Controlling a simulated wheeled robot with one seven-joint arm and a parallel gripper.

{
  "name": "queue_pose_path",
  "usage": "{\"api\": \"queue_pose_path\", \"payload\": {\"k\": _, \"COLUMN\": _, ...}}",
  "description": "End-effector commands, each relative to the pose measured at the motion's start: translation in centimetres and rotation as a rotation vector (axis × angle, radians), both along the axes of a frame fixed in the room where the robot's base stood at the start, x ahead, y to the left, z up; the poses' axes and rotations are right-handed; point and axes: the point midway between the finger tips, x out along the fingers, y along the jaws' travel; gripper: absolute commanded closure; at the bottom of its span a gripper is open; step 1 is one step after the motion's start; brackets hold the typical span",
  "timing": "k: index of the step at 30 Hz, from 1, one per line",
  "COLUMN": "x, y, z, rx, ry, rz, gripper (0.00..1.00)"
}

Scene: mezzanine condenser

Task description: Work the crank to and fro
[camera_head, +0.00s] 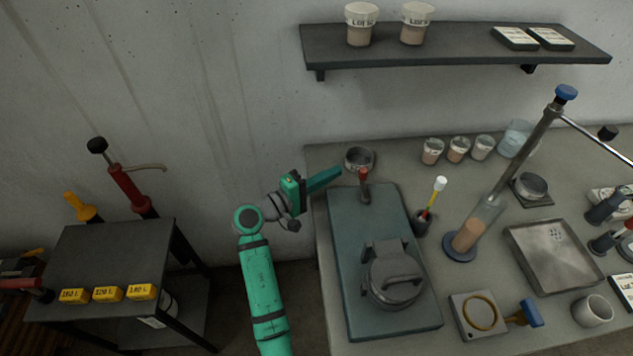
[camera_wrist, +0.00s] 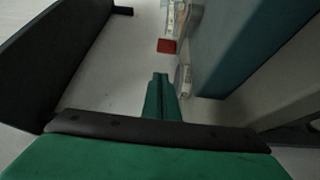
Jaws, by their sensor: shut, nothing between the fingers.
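The likeliest crank is a short upright lever with a red grip (camera_head: 363,175) at the far end of a teal base plate (camera_head: 352,268). A grey round-lidded press with a bar handle (camera_head: 393,273) sits on the near half of that plate. My gripper (camera_head: 338,172) is just left of the red grip, at about the plate's far end. In the head view a small gap shows between them. In the wrist view its green fingers (camera_wrist: 160,77) are together and empty. A small red patch (camera_wrist: 167,46) shows beyond them; I cannot tell whether it is the grip.
A round metal dish (camera_head: 359,158) stands behind the lever. A dark pot with a yellow stick (camera_head: 422,222) is right of the plate. A shelf (camera_head: 450,50) with cups hangs above. A dark side table (camera_head: 110,260) with yellow blocks stands left, with open floor between.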

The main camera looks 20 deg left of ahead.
Motion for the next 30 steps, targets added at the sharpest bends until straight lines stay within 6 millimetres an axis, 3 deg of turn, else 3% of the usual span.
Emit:
{"api": "queue_pose_path", "payload": {"k": 3, "x": 0.3, "y": -1.9, "z": -0.1, "rx": -0.001, "ry": 0.001, "rz": -0.002, "gripper": 1.00}}
{"api": "queue_pose_path", "payload": {"k": 9, "x": 0.5, "y": -3.6, "z": -0.1, "rx": 0.000, "ry": 0.001, "rz": -0.001, "gripper": 1.00}}
{"api": "queue_pose_path", "payload": {"k": 26, "x": 0.7, "y": -4.2, "z": 0.0, "rx": 0.000, "ry": 0.001, "rz": -0.011, "gripper": 1.00}}
{"api": "queue_pose_path", "payload": {"k": 30, "x": 1.1, "y": -5.4, "z": 0.0, "rx": 0.000, "ry": 0.001, "rz": -0.055, "gripper": 1.00}}
